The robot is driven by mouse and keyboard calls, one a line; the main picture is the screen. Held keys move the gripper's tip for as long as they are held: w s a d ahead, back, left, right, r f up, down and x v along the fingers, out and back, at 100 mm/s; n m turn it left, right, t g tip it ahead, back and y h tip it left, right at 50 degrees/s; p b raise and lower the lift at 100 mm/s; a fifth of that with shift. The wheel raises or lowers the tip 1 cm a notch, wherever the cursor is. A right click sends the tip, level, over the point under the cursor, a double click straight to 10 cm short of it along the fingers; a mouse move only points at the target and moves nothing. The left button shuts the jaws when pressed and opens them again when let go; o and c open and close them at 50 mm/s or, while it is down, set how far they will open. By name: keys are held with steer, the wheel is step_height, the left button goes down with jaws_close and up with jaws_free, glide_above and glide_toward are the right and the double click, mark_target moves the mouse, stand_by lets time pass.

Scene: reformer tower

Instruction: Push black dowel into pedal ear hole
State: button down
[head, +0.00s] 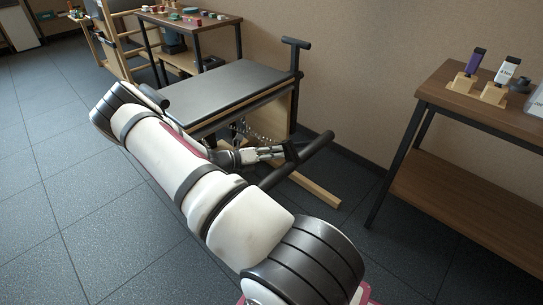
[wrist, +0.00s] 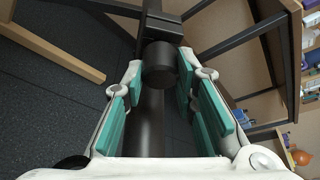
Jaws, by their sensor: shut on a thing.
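In the head view my gripper (head: 285,152) is low beside the reformer tower, at a long black dowel (head: 316,147) that slants up to the right. In the wrist view the dowel runs up the middle of the picture to a thicker dark round part (wrist: 160,66). My gripper's teal-padded fingers (wrist: 159,84) stand on either side, with their tips against that part. They are shut on the dowel. A dark upright piece with a block lies just beyond it. I cannot make out the pedal ear hole in either view.
The tower's grey padded seat (head: 225,86) is behind my gripper, with a black post (head: 296,85) at its right. A wooden foot beam (head: 315,190) lies on the floor. A side table (head: 480,118) with wooden stands is at right. Open floor lies left.

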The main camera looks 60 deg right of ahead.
steer(key=shift+s+d, duration=0.1)
steer(key=shift+d, duration=0.25)
steer(key=c, duration=1.2)
jaws_free()
steer(key=shift+a, duration=0.1)
steer(key=v, duration=1.2)
